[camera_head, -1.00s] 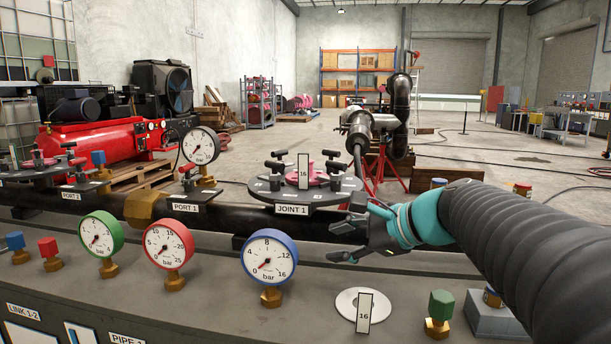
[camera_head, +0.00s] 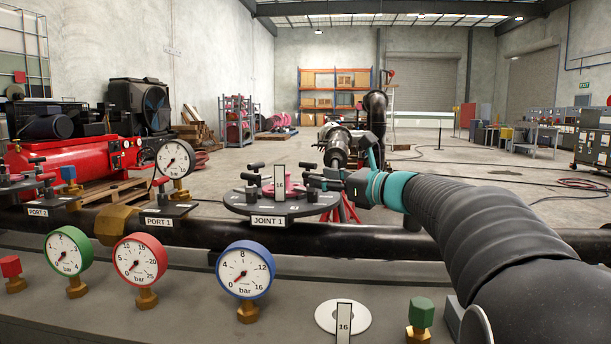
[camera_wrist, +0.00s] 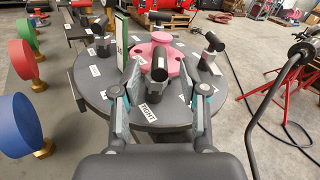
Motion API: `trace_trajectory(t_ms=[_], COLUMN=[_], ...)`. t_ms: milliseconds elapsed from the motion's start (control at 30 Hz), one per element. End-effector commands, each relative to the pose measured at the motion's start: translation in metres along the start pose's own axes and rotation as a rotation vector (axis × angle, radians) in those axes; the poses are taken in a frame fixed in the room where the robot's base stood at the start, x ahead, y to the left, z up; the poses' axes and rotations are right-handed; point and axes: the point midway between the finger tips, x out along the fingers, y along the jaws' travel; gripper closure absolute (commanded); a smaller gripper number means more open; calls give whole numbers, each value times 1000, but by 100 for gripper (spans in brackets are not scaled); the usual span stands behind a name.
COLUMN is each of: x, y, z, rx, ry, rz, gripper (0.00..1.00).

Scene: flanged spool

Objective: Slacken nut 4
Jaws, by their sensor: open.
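The round dark flange plate marked JOINT 1 (camera_head: 268,221) carries several T-handled nuts around a pink hub (camera_wrist: 161,52) and an upright plate marked 16 (camera_head: 280,182). My gripper (camera_wrist: 163,78) is open at the plate's near edge in the wrist view. Its two fingers stand on either side of one black-handled nut (camera_wrist: 160,66), with gaps visible at both sides. In the head view my gripper (camera_head: 332,182) is at the plate's right side, its fingers partly hidden among the handles. The number labels are too small to tell which nut is 4.
Gauges with green (camera_head: 69,250), red (camera_head: 140,259) and blue (camera_head: 245,268) rims stand on the bench in front. Another gauge (camera_head: 175,158) stands at PORT 1.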

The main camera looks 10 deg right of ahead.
Motion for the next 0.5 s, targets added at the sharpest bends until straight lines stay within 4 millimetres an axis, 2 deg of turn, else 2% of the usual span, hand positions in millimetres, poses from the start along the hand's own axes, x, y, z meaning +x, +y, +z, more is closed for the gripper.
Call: trace_trajectory(t_ms=[33, 200, 500], x=[11, 38, 59], y=[1, 1, 0], z=[0, 0, 0], rx=[1, 0, -1], ry=[0, 1, 1], rz=[3, 3, 0], gripper=[57, 57, 57])
